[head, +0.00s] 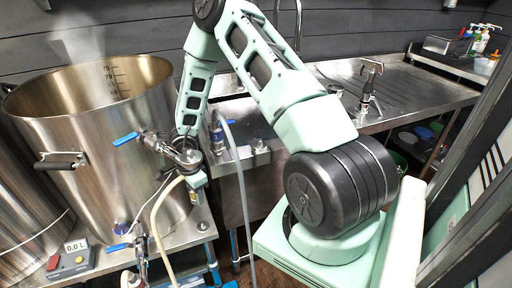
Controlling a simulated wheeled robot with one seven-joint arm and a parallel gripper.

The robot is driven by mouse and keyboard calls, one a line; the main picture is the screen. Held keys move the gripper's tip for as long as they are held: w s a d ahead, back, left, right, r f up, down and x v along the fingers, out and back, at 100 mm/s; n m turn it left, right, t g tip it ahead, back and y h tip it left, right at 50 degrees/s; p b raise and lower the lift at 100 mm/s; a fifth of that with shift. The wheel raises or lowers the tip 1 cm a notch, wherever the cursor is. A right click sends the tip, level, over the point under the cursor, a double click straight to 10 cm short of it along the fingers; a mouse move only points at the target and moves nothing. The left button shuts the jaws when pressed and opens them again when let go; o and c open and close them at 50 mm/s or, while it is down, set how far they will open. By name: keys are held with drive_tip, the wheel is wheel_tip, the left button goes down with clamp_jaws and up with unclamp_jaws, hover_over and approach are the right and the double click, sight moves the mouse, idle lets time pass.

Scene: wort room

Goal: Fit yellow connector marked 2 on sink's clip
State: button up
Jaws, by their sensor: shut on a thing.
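My gripper (194,181) is at the end of my bent arm, beside the big steel kettle's valve and left of the sink. It is shut on the end of a pale hose (156,215), which droops from it toward the floor. The connector at that end is mostly hidden by the gripper and wrist, and no yellow or number 2 can be read. The steel sink (235,170) stands behind my arm. On its near left rim is a blue fitting (216,131) with a grey hose (240,185) hanging from it. A small steel block (261,148) sits on the rim to its right; I cannot tell which holds the clip.
The steaming kettle (92,150) has a blue-handled valve (148,139) close to my gripper. A lower blue-handled valve (135,243) and a box reading 0.0 L (71,262) are below. A tap (370,85) stands on the drainboard (425,95).

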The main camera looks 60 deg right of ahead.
wheel_tip(320, 180, down, 4)
drive_tip(key=b, duration=0.6)
drive_tip(key=shift+f, duration=0.25)
